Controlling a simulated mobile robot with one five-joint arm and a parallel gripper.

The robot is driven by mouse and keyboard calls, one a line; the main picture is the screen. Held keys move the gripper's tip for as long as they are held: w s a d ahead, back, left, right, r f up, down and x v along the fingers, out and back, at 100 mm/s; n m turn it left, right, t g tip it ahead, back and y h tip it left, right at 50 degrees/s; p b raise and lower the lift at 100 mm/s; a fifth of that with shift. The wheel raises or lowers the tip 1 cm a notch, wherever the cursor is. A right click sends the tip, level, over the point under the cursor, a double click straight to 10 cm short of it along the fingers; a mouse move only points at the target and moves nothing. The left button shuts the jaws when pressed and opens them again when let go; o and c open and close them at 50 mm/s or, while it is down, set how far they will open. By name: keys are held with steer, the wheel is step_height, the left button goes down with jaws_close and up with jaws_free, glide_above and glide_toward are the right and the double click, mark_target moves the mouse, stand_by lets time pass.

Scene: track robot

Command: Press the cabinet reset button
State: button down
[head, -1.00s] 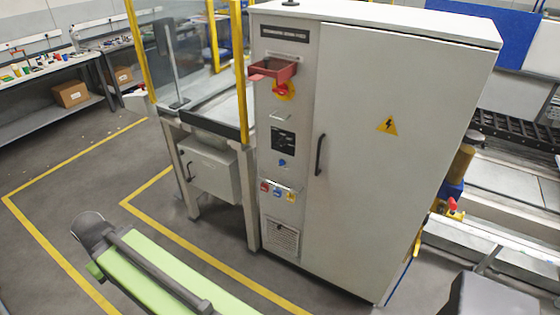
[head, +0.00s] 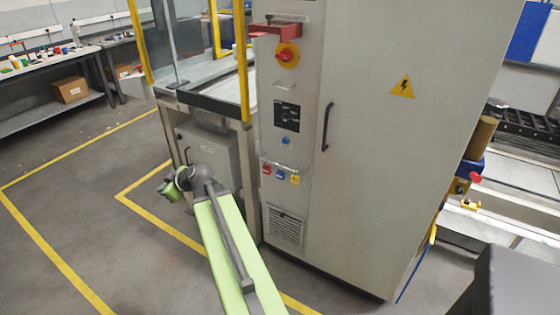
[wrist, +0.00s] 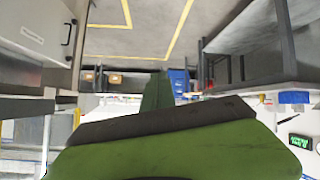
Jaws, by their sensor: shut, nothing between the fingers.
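The grey control cabinet (head: 365,190) stands right of centre in the head view. A small round blue button (head: 286,141) sits on its narrow left panel, below a dark display plate (head: 286,116); it is the likely reset button, though I can read no label. My gripper (head: 172,188) is at the end of my green arm, left of the panel and lower than the button, apart from it. In the wrist view my green gripper (wrist: 157,88) is shut and empty, pointing away from the button, which is not in that view.
A red-and-yellow rotary switch (head: 287,54) sits under a red bracket (head: 275,29) above the button. Red, blue and yellow tags (head: 280,174) hang on a rail below it. A black door handle (head: 327,127) projects to the right. A yellow post (head: 242,60) stands close left.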

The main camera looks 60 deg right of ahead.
mark_target(285, 141)
steer(key=s+d+f+t+h+b, duration=0.1)
steer(key=s+d+h+b, duration=0.2)
steer(key=d, duration=0.6)
steer(key=s+d+t+h+b, duration=0.2)
steer(key=s+d+b, duration=0.1)
steer(key=d, duration=0.6)
steer(key=s+d+m+g+h+b, duration=0.2)
steer(key=s+d+h+b, duration=0.3)
steer(key=s+d, duration=0.9)
steer(key=d+m+h, duration=0.1)
steer(key=d+h, duration=0.2)
steer(key=shift+s+d+f, duration=0.15)
steer(key=shift+s+d, duration=0.05)
steer(key=shift+d, duration=0.15)
steer(key=d, duration=0.8)
steer(key=shift+d, duration=0.35)
steer(key=shift+d, duration=0.15)
steer(key=shift+d, duration=0.3)
